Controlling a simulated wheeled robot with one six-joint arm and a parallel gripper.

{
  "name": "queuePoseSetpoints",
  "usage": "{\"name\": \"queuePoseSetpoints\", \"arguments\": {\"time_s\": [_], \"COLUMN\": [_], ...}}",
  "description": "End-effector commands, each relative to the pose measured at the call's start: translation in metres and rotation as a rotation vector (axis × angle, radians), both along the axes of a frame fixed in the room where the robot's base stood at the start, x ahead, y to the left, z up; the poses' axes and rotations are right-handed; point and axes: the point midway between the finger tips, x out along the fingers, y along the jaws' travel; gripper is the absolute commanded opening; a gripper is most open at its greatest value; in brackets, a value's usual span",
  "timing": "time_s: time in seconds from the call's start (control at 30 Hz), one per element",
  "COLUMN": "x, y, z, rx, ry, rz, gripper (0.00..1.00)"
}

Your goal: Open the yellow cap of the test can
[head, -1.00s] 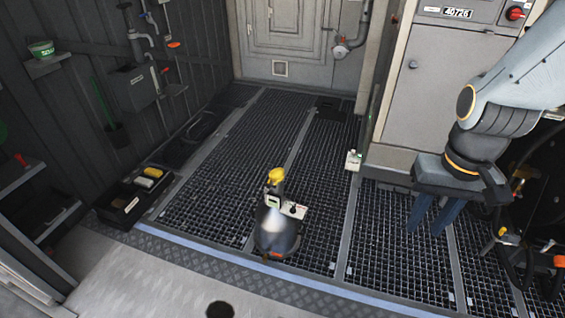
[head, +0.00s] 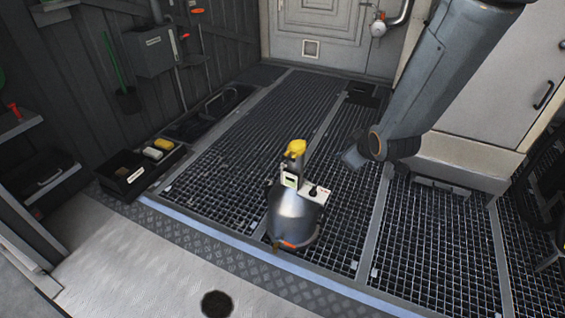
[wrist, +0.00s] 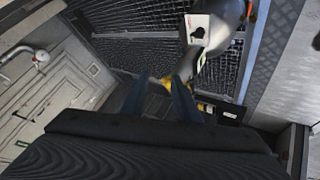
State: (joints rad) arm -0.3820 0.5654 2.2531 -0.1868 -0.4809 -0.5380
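The test can (head: 290,222) is a grey metal can with a rounded body, standing upright on the grated floor. Its yellow cap (head: 296,147) sits at the top and looks closed. A white box with a dark knob (head: 314,194) is on its side. In the wrist view the can (wrist: 228,12) is at the top, and the yellow cap (wrist: 167,84) shows partly between the fingertips, beyond them. My gripper (wrist: 159,84) has its two blue fingers apart with nothing held. In the head view it is right of the cap, apart from it, its fingers not clearly visible.
A black tray (head: 122,189) with yellow and white items lies at the left. A grey cabinet (head: 500,95) stands at the right, and a wall box (head: 150,50) hangs at the left. The grating (head: 235,150) around the can is mostly clear.

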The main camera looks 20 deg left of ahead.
Motion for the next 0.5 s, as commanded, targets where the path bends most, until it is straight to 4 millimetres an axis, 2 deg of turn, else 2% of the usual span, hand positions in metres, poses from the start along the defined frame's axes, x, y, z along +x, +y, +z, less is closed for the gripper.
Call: {"name": "queuePoseSetpoints", "arguments": {"time_s": [0.03,0.2,0.3,0.4,0.5], "x": [0.009,0.023,0.024,0.024,0.029], "y": [0.024,0.094,0.127,0.156,0.166], "z": [-0.030,-0.075,-0.096,-0.115,-0.118], "rx": [0.002,0.023,0.039,0.057,0.071], "ry": [-0.047,-0.221,-0.309,-0.409,-0.514], "rz": [0.064,0.249,0.334,0.413,0.460], "gripper": [0.29,0.29,0.29,0.29,0.29]}}
